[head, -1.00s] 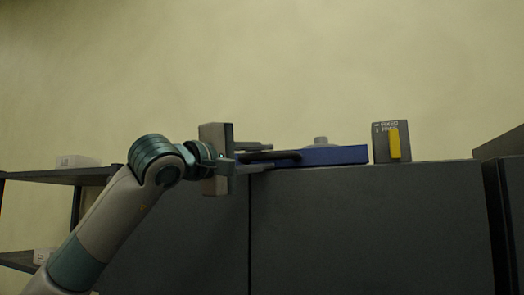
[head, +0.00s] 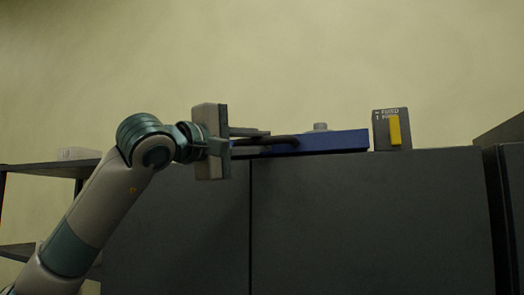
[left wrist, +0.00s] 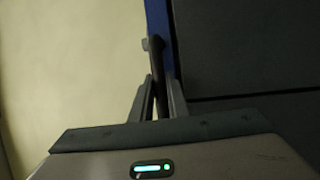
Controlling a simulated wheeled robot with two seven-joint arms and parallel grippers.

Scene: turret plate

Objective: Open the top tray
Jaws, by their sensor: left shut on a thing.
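A flat blue tray (head: 335,141) lies on top of a dark cabinet, with a dark curved handle (head: 285,140) at its left end. My left gripper (head: 258,141) reaches in from the left at the tray's height and is shut on the handle. In the left wrist view the two fingers (left wrist: 161,88) stand on either side of the dark handle bar (left wrist: 157,62), and the tray's blue side (left wrist: 155,14) runs up beyond it. The tray's far side is hidden. My right gripper is not in view.
A small grey knob (head: 320,126) shows at the tray's top edge. A dark box with a yellow part (head: 394,131) stands right of the tray on the cabinet (head: 365,205). A shelf (head: 45,171) is behind my arm at left. The wall above is clear.

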